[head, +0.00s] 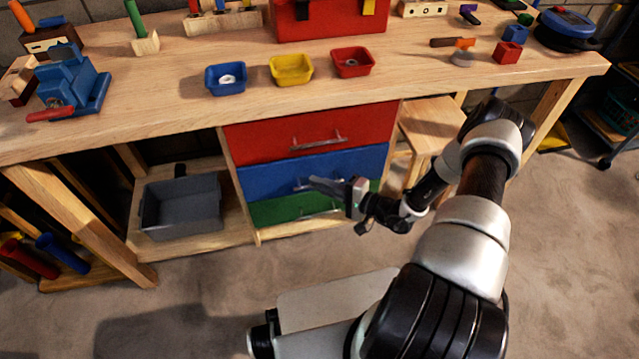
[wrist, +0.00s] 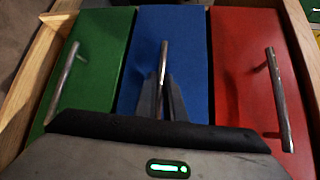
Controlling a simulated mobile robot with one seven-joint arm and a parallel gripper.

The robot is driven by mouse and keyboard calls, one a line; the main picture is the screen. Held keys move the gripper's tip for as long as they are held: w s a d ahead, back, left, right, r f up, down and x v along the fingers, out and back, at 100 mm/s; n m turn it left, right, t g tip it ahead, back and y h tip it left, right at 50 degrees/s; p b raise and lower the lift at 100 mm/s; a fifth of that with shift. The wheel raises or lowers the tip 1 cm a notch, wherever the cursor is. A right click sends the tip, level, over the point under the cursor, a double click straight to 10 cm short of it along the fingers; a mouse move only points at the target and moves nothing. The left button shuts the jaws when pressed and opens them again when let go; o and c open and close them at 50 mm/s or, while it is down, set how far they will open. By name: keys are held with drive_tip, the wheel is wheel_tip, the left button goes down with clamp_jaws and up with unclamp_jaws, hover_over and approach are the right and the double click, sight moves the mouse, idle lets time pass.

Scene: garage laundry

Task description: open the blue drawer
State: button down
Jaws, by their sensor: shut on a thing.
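The blue drawer (head: 262,181) is the middle one of three under the workbench, between the red drawer above and the green drawer below. Its front looks flush with the others. In the wrist view the blue drawer (wrist: 189,50) stands in the middle, with its metal bar handle (wrist: 163,54) running up the picture. My gripper (head: 312,184) reaches the handle from the right in the head view. In the wrist view my gripper (wrist: 163,84) is shut on the lower part of the handle, its fingers on either side of the bar.
The red drawer (head: 270,134) and green drawer (head: 272,212) have similar bar handles. A grey bin (head: 180,212) sits on the low shelf at left. A wooden stool (head: 432,122) stands right of the drawers. The floor (head: 210,300) in front is clear apart from my body.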

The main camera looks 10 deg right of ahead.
drive_tip(key=s+p, duration=0.4)
drive_tip(key=s, duration=1.7)
drive_tip(key=shift+s, duration=0.2)
drive_tip(key=c, duration=2.1)
unclamp_jaws()
drive_tip(key=shift+d, duration=0.1)
drive_tip(key=v, duration=1.7)
drive_tip(key=shift+s+d+p, duration=0.1)
drive_tip(key=shift+s+p, duration=0.1)
drive_tip(key=shift+p, duration=0.2)
